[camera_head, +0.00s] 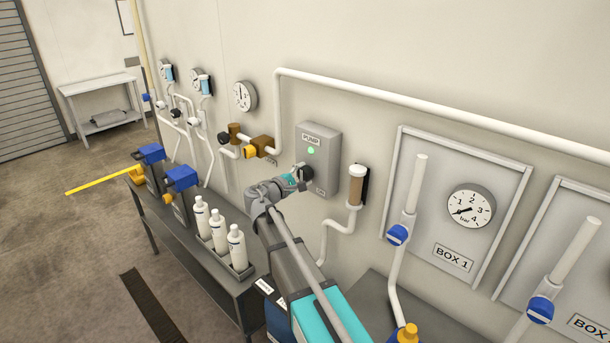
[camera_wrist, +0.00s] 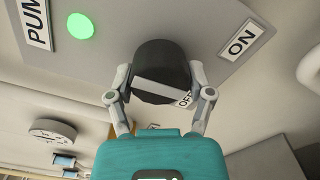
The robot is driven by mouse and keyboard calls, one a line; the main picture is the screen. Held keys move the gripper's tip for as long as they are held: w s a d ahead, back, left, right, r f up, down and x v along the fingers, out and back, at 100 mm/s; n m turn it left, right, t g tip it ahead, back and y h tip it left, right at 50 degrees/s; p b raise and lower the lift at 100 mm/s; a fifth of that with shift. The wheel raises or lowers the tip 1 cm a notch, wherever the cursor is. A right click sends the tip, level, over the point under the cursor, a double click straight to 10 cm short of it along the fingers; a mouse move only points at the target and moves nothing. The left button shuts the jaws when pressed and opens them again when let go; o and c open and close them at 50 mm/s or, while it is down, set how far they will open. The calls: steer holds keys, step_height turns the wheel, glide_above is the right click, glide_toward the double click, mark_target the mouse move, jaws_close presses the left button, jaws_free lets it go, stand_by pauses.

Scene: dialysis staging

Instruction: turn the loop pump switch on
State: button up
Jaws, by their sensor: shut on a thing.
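The grey pump box (camera_head: 329,145) is on the wall, with a PUMP label above a bright green lamp (camera_head: 310,150). The lamp also shows in the wrist view (camera_wrist: 80,26). The black rotary switch knob (camera_wrist: 163,62) sits between the two fingers of my gripper (camera_wrist: 160,84), which is shut on it. A pale bar crosses the knob's front. An ON label (camera_wrist: 241,40) is to its right, and an OFF label (camera_wrist: 185,99) is partly hidden behind the knob and a finger. In the head view my gripper (camera_head: 297,178) reaches the box's lower front.
White bottles (camera_head: 219,230) stand in a tray on the bench below. A BOX 1 panel (camera_head: 475,165) with a gauge is farther right.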

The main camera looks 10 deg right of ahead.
steer(key=o, duration=1.1)
steer(key=shift+a, duration=0.1)
steer(key=shift+v, duration=5.95)
